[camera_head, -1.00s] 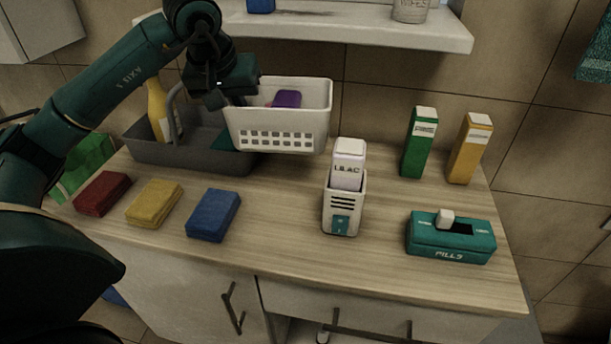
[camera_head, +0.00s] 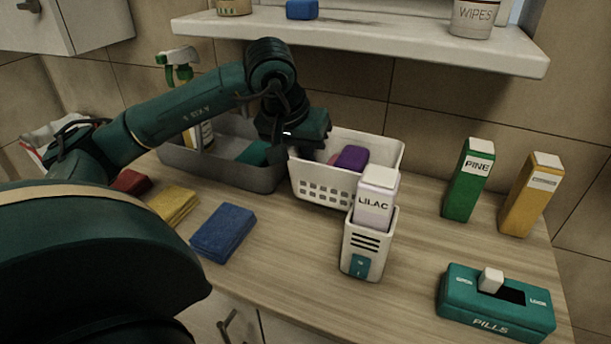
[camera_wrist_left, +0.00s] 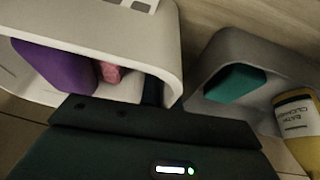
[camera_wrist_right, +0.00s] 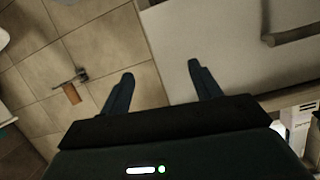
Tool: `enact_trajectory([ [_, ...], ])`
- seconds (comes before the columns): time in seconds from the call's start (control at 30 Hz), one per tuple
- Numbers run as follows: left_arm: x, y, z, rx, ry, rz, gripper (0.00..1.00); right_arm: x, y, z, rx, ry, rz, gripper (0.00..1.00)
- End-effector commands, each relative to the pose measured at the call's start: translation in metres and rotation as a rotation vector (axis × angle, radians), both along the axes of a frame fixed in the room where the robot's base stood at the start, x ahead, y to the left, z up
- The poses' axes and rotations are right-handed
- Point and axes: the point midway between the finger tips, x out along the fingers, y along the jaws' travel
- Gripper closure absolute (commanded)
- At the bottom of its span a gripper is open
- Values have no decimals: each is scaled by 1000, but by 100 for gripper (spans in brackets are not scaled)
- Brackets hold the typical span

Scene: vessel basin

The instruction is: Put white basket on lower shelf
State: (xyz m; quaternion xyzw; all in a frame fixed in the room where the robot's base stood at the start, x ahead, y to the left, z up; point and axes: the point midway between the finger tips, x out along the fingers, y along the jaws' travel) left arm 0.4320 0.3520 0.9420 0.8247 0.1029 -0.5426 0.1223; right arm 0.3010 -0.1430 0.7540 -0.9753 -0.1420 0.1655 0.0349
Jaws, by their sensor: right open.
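The white basket (camera_head: 325,188), with slots in its front wall, holds a purple item (camera_head: 352,158) and a pink item. My left gripper (camera_head: 292,140) is at its left rim; in the left wrist view the basket (camera_wrist_left: 90,12) is close against the jaws, which are shut on its wall, fingertips mostly hidden. The basket is upright above or on the counter behind the lilac box; I cannot tell if it touches. A white wall shelf (camera_head: 370,38) runs above the counter. My right gripper (camera_wrist_right: 160,72) is open and empty over the floor beside the cabinet front.
The grey caddy (camera_head: 225,180) stands left of the basket. The lilac box (camera_head: 375,200) in its white holder (camera_head: 366,250) stands in front. The shelf holds a wipes tub (camera_head: 472,18), a blue block (camera_head: 301,9) and another tub, with free room between. Green and yellow cartons stand right.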

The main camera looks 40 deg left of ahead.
Motion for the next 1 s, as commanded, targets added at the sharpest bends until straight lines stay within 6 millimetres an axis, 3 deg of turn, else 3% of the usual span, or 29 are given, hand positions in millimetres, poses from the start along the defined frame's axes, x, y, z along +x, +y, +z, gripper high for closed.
enact_trajectory([
  [0.27,-1,0,-35,0,2,1,100,-2,-2,0,-3,-17,-5,37],
  [0.63,0,0,-40,0,0,1,100,-2,-3,-1,-4,-24,-5,37],
  [0.9,0,0,-39,0,1,0,76,-2,-3,3,-5,-31,-6,37],
  [1.0,0,0,-39,0,1,0,74,-2,-4,3,-5,-31,-6,37],
])
